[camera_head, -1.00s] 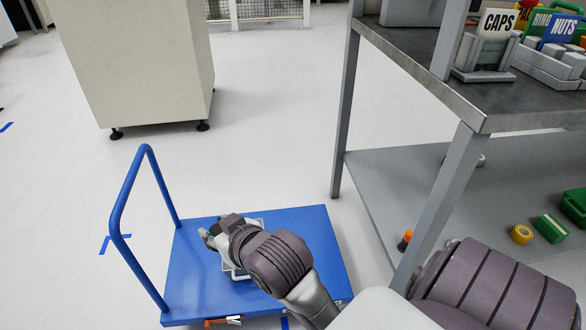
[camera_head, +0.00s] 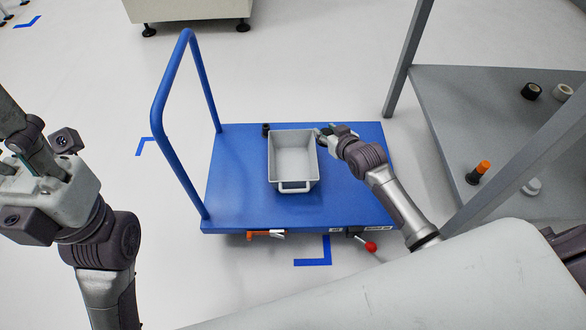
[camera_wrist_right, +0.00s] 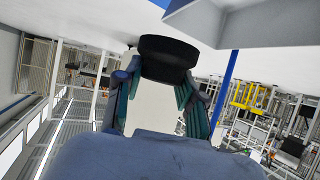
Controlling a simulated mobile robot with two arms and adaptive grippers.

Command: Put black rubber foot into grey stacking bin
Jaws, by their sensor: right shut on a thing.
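The grey stacking bin (camera_head: 308,178) stands upright and looks empty on the blue platform trolley (camera_head: 240,205). My right gripper (camera_head: 323,137) is at the bin's far right corner, low over the trolley deck. In the right wrist view my right gripper (camera_wrist_right: 160,80) is shut on the black rubber foot (camera_wrist_right: 168,58), a round black piece between its fingertips. There the bin (camera_wrist_right: 212,22) shows at the upper right, apart from the foot. In the head view the foot cannot be made out. My left gripper (camera_head: 22,150) is at the left edge; its fingers are unclear.
A small black object (camera_head: 265,130) is by the bin's far left corner. The trolley's blue handle (camera_head: 170,85) rises on the left. A grey shelf (camera_head: 480,105) with tape rolls and an orange-topped item (camera_head: 479,172) stands on the right.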

